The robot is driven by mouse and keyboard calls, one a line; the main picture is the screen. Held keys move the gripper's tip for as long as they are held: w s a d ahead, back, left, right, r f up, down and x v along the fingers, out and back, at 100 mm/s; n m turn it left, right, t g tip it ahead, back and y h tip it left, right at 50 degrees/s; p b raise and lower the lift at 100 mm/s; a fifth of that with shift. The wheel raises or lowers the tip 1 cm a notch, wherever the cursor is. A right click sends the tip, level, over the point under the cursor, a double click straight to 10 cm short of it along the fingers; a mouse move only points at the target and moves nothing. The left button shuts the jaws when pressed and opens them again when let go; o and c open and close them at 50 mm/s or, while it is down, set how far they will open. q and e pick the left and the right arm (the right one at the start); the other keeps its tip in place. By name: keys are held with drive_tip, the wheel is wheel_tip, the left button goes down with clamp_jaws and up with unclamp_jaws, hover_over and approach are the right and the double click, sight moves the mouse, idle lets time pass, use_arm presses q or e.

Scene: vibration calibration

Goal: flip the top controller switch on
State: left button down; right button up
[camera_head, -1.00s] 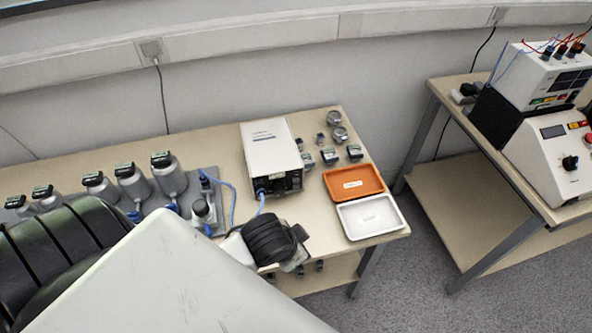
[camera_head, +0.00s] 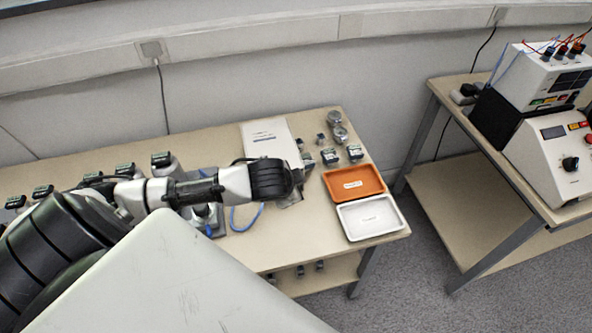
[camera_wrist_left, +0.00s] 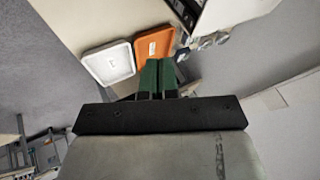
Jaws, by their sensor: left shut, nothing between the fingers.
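The upper white controller unit (camera_head: 545,75) stands on the right table, on top of a black box beside a lower white unit (camera_head: 553,155). Small green, orange and red switches (camera_head: 550,100) show low on its front; their positions are too small to tell. My left gripper (camera_wrist_left: 159,77) has its green fingers together and empty in the left wrist view. In the head view my left arm reaches across the left table, its wrist (camera_head: 270,180) in front of a white box (camera_head: 268,138), far from the upper unit. My right gripper is not in view.
An orange tray (camera_head: 354,182) and a white tray (camera_head: 370,218) lie at the left table's right end. Small metal parts stand behind them. A gap of floor separates the tables. Blue and red wires (camera_head: 563,44) run at the top of the upper unit.

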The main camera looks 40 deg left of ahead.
use_arm(q)
drive_tip(key=w+a+f+p, duration=0.1)
drive_tip(key=w+a+f, duration=0.3)
drive_tip(key=w+f, duration=0.4)
drive_tip(key=shift+f, duration=0.35)
drive_tip(key=shift+w+a, duration=0.1)
drive_tip(key=shift+w+a, duration=0.1)
idle(0.3)
